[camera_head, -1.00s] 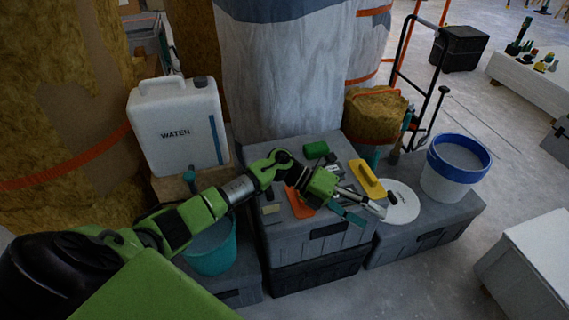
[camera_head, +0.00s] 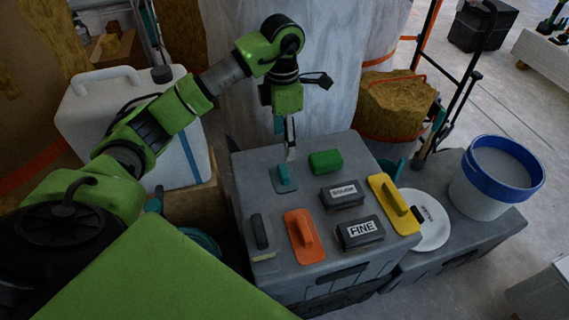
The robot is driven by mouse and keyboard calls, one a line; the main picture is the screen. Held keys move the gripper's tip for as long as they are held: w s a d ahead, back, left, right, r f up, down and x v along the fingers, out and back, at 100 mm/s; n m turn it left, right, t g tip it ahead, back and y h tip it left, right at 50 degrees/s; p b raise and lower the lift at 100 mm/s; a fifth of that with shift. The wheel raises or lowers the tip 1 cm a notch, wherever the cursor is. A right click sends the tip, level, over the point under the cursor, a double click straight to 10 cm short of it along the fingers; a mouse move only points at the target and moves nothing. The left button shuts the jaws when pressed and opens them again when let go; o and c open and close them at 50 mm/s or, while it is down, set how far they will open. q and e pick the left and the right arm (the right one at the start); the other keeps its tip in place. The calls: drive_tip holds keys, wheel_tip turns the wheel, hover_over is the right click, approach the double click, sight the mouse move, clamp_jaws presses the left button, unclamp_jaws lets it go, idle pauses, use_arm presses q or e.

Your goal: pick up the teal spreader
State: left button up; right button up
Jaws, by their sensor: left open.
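The teal spreader (camera_head: 284,181) lies on the lid of the grey box (camera_head: 245,165), near its back left. It is a small flat piece with a raised handle. My left gripper (camera_head: 286,143) points down from above, just behind the spreader in the picture, and is open and empty. Its tips look close to the lid's back edge; I cannot tell their exact height. They show no hold on the spreader. My right gripper is not in view.
Around the spreader lie a green block (camera_head: 325,161), an orange float (camera_head: 304,236), a yellow float (camera_head: 394,204), a block marked FINE (camera_head: 360,232) and another dark block (camera_head: 342,195). A white jug (camera_head: 100,125) stands left; a blue-rimmed bucket (camera_head: 498,173) stands right.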

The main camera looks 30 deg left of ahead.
use_arm(q)
drive_tip(key=b, duration=0.1)
hover_over(284, 171)
drive_tip(key=f, duration=0.7)
drive_tip(key=shift+s+f, duration=0.25)
drive_tip(key=f, duration=0.5)
drive_tip(key=shift+w+a+f+b, duration=0.1)
drive_tip(key=shift+w+f+b, duration=0.2)
drive_tip(key=shift+b, duration=0.1)
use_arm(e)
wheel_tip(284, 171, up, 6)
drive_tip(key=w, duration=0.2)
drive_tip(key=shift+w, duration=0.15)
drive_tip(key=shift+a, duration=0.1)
use_arm(q)
drive_tip(key=c, duration=1.2)
